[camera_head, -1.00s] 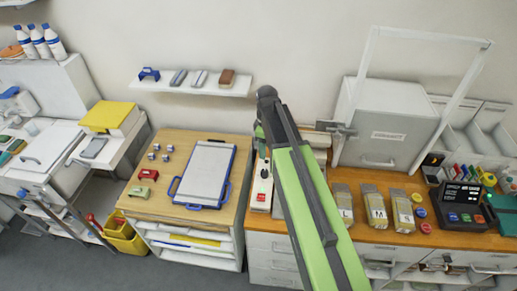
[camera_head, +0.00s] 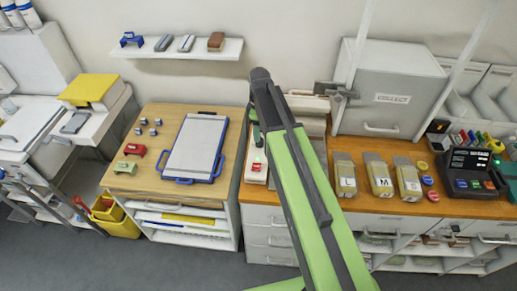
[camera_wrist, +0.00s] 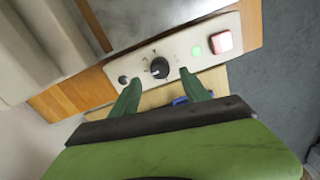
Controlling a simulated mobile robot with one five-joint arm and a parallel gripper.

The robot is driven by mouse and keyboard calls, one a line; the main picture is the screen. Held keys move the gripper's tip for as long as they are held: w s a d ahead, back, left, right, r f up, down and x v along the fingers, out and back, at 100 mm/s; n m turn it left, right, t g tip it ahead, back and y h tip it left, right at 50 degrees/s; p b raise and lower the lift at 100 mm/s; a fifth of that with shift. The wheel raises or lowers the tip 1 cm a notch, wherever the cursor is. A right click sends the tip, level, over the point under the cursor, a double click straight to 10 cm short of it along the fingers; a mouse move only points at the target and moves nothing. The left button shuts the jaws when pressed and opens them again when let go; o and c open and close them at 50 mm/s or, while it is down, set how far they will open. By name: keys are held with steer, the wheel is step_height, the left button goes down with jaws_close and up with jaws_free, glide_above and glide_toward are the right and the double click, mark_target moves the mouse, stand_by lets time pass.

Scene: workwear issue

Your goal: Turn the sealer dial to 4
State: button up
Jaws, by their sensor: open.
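The sealer's pale control panel (camera_wrist: 180,57) fills the upper middle of the wrist view. Its round black dial (camera_wrist: 159,68) has small marks around it, too small to read, so I cannot tell its setting. My gripper (camera_wrist: 160,76) is open and empty, its two green fingers pointing at the panel with the dial between their tips in the picture. I cannot tell whether they touch the dial. In the head view, the sealer (camera_head: 256,168) stands at the left end of the wooden counter, partly hidden behind my arm.
A red button (camera_wrist: 221,41), a green light (camera_wrist: 197,51) and a small dark knob (camera_wrist: 122,79) flank the dial.

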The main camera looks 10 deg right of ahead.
step_height(320, 180, down, 6)
steer(key=b, duration=0.4)
steer(key=shift+r, duration=0.3)
jaws_close()
